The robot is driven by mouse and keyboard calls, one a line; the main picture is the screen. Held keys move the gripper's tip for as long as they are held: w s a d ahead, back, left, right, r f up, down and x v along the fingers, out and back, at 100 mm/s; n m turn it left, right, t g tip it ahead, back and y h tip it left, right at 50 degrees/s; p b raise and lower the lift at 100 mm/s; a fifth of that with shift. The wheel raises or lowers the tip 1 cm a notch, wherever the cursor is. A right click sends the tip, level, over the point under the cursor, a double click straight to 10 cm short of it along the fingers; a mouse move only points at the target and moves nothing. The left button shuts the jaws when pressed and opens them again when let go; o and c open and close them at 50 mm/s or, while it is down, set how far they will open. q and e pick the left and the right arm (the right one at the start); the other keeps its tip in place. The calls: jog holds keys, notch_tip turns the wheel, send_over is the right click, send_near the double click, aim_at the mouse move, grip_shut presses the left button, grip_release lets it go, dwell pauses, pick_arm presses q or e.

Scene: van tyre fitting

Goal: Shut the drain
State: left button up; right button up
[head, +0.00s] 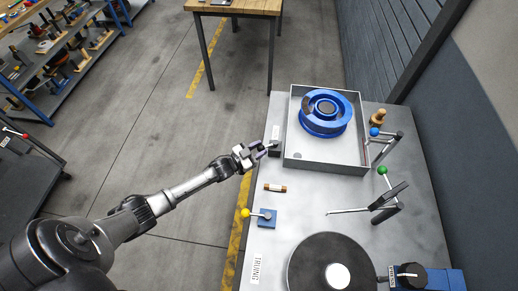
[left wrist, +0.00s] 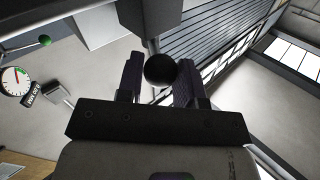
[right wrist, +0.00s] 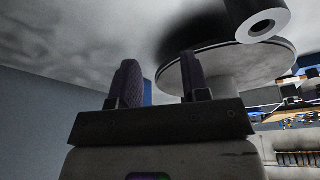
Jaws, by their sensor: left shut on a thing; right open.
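A grey basin (head: 325,167) stands on the bench with a blue wheel rim (head: 326,113) in it. A small dark round spot, perhaps the drain opening, shows in its near left corner. A dark block (head: 274,152) sits at the basin's left side, below a pale label. My left gripper (head: 262,151) is at this block. In the left wrist view a black ball knob (left wrist: 161,70) lies between its fingers, and the gripper is shut on it. The knob's lever is mostly hidden. My right gripper (right wrist: 160,82) is open and empty in the right wrist view; it is outside the head view.
A yellow-knobbed lever on a blue base (head: 267,216) and a small brown cylinder (head: 275,188) lie on the bench's left side. Levers with blue (head: 374,132) and green (head: 382,170) knobs stand at right. A black turntable (head: 310,262) is in front.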

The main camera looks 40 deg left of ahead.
pick_arm(q)
grip_shut()
jog(key=shift+s+d+r+n+y+p, duration=0.15)
jog(key=shift+d+n+y+p, duration=0.25)
jog(key=shift+n+y+p, duration=0.3)
jog(key=shift+s+d+n+t+y+p, duration=0.15)
jog(key=shift+d+n+y+p, duration=0.2)
jog(key=shift+y, duration=0.5)
jog(key=shift+w+d+n+t+y+p, duration=0.1)
jog(key=shift+d+n+t+y+p, duration=0.1)
jog(key=shift+n+y, duration=0.45)
jog(key=o, duration=0.7)
grip_release()
jog(key=shift+o, duration=0.2)
